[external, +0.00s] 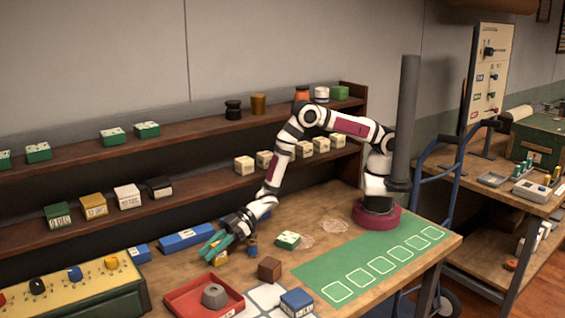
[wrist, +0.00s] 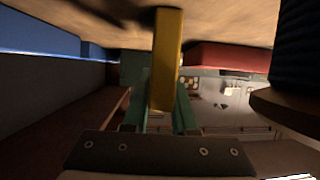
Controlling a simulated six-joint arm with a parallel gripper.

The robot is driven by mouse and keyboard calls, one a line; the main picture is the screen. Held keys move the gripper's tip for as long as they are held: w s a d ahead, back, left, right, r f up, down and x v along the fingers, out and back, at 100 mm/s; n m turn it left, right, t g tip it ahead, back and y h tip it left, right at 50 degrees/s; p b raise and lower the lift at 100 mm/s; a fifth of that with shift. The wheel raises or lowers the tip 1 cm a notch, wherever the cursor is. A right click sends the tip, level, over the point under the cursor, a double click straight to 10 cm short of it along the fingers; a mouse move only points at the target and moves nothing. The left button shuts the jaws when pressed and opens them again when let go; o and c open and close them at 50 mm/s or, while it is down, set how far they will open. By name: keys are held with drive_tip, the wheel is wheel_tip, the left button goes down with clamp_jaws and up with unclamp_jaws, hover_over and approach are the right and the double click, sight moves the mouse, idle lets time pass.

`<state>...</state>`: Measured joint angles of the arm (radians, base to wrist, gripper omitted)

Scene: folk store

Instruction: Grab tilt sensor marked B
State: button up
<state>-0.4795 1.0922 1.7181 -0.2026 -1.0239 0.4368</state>
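My gripper (external: 213,246) with its teal fingers is low over the left part of the workbench, pointing down and left. A small yellow block (external: 220,258) is at its fingertips. In the wrist view, the yellow block (wrist: 167,60) stands between the two teal fingers (wrist: 165,105), with a finger close on each side. Whether they press on it is not clear. No letter B is readable on any object, so I cannot tell which one is the marked tilt sensor. A green-and-white box (external: 288,240) lies on the bench to the right of the gripper.
A blue block (external: 186,239) lies behind the gripper, a small blue-and-brown piece (external: 252,246) just right of it. A brown cube (external: 269,268) and a red tray (external: 180,305) are in front. A green mat (external: 340,270) with several outlined squares is clear. Shelves (external: 100,213) stand behind.

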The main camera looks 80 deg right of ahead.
clamp_jaws()
